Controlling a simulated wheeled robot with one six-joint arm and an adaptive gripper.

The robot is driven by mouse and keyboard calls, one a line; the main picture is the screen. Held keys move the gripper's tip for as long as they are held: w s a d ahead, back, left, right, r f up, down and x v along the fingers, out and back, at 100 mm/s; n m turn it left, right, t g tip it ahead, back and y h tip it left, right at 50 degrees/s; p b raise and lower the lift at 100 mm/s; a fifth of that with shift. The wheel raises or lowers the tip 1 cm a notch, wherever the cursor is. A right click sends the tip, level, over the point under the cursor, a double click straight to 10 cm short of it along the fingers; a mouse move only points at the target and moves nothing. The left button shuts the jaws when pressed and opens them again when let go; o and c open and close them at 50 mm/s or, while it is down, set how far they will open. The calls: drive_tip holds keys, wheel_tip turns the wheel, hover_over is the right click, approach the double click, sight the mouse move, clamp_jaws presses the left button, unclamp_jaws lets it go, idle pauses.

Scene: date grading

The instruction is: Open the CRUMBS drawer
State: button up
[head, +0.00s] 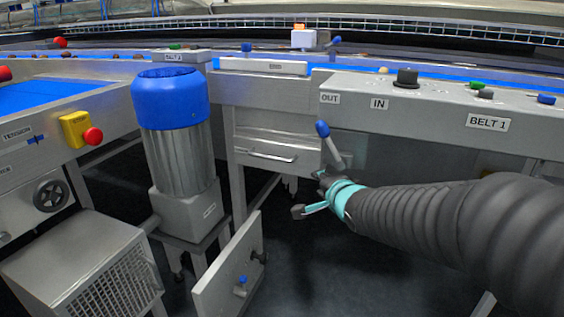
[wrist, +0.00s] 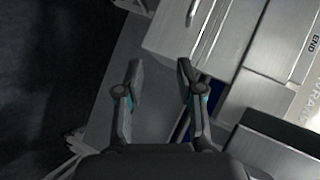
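The metal drawer front (head: 262,164) sits under the belt frame, left of my gripper, and looks shut. Its bar handle (head: 272,157) runs across the front. A small label there is too small to read, so I cannot confirm CRUMBS. My gripper (head: 308,194) is open and empty, apart from the handle, to its right and slightly lower. In the wrist view my gripper's two fingers (wrist: 160,65) are spread with nothing between them. A metal panel with a bar handle (wrist: 203,28) lies beyond them at the top, apparently the same drawer.
A blue-knobbed lever (head: 323,130) hangs close above my gripper. A blue-capped motor (head: 171,100) stands left of the drawer. A tilted metal panel (head: 228,268) stands low in front. The BELT 1 control box (head: 430,110) overhangs my arm. Dark floor is open below my gripper.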

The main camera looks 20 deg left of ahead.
sight(272, 159)
drive_tip(key=w+a+m+y, duration=0.1)
drive_tip(key=w+a, duration=0.2)
drive_tip(key=a, duration=0.2)
drive_tip(key=w+a+y+b, duration=0.1)
drive_tip(key=w+a, duration=0.3)
drive_tip(key=a, duration=0.2)
drive_tip(key=w+a+f+m+y, duration=0.1)
drive_tip(key=w+a, duration=0.3)
drive_tip(key=a, duration=0.1)
drive_tip(key=shift+w+a+m+y+b, duration=0.15)
drive_tip(key=shift+a+m+y+b, duration=0.15)
drive_tip(key=shift+a+y, duration=0.1)
clamp_jaws()
